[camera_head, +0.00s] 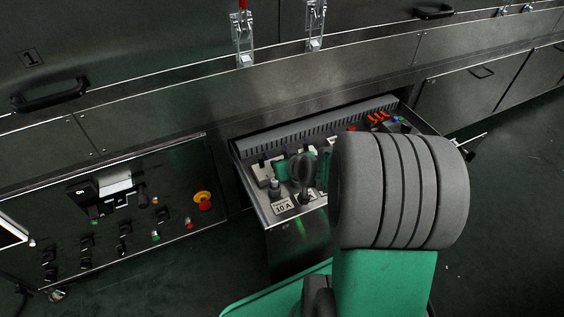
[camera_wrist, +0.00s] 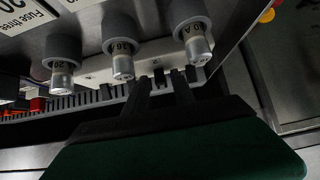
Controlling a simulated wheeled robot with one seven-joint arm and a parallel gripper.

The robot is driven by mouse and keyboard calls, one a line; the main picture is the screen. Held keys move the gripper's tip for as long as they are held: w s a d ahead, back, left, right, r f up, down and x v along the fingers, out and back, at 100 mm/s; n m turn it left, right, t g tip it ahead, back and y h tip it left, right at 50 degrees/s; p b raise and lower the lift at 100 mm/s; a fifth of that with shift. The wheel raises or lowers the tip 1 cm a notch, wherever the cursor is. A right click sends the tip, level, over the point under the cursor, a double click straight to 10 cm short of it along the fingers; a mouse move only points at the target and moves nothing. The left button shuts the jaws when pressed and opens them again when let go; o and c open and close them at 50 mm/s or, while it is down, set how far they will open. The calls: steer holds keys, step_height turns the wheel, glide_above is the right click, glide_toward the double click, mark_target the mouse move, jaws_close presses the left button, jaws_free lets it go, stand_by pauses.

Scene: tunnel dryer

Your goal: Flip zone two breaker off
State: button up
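An open drawer (camera_head: 262,202) of electrical parts holds the breakers; no zone two label is readable. In the head view a pale block with a dark top (camera_head: 262,171), perhaps a breaker, stands at the drawer's left end. In the wrist view a pale strip with small dark levers (camera_wrist: 150,64), likely breakers, runs behind the fuse holders. My gripper (camera_wrist: 160,79) has its two dark fingers apart with a narrow gap, close to this strip. A small dark piece shows between the fingertips; I cannot tell if they touch it. My arm hides the drawer's right part in the head view.
Grey fuse holders marked 20, 16 (camera_wrist: 122,62) and 10 A (camera_wrist: 194,45) stand close to my fingers. A slotted grey duct (camera_head: 310,127) lines the drawer's back. A control panel with a red emergency button (camera_head: 204,200) is at left. Dark floor is free at right.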

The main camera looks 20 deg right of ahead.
steer(key=shift+o, duration=0.4)
step_height(320, 180, up, 4)
steer(key=p, duration=0.3)
steer(key=shift+f, duration=0.15)
steer(key=s+a+f+p+v, duration=0.1)
steer(key=a+p+v, duration=0.2)
steer(key=p+v, duration=1)
steer(key=v, duration=0.3)
steer(key=shift+s+p, duration=0.3)
steer(key=shift+f, duration=0.1)
